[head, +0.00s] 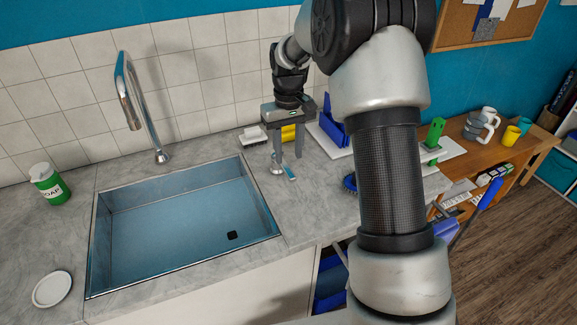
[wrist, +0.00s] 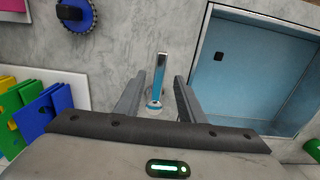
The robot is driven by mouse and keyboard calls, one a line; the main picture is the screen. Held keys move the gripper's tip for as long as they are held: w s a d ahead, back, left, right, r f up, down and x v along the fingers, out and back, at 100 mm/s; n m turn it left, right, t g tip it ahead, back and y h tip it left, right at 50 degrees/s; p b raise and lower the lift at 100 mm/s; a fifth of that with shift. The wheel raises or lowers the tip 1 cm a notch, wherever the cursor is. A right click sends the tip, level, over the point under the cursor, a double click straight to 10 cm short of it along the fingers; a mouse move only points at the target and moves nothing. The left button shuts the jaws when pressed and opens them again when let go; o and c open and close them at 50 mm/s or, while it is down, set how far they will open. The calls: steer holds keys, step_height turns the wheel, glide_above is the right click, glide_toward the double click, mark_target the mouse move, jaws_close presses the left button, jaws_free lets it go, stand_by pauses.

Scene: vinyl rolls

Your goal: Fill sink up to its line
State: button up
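The sink (head: 105,245) is a rectangular metal basin in the counter, blue inside, with a dark square drain. I cannot clearly make out a fill line or a water level. The chrome faucet (head: 133,98) arches over its back edge, and no stream shows from the spout. A small lever handle (head: 290,172) with a blue stripe is on the counter right of the sink; it also shows in the wrist view (wrist: 159,78). My gripper (head: 287,157) is open above it. In the wrist view the fingers (wrist: 157,97) are on either side of the handle, with gaps.
A green soap container (head: 50,184) and a white round dish (head: 52,289) are left of the sink. A white tray with coloured pieces (wrist: 40,80) and a blue round brush (wrist: 76,13) are on the right counter. Mugs (head: 481,122) stand on a wooden shelf unit.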

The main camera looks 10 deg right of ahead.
mark_target(288, 170)
steer(key=shift+f, duration=2.65)
jaws_close()
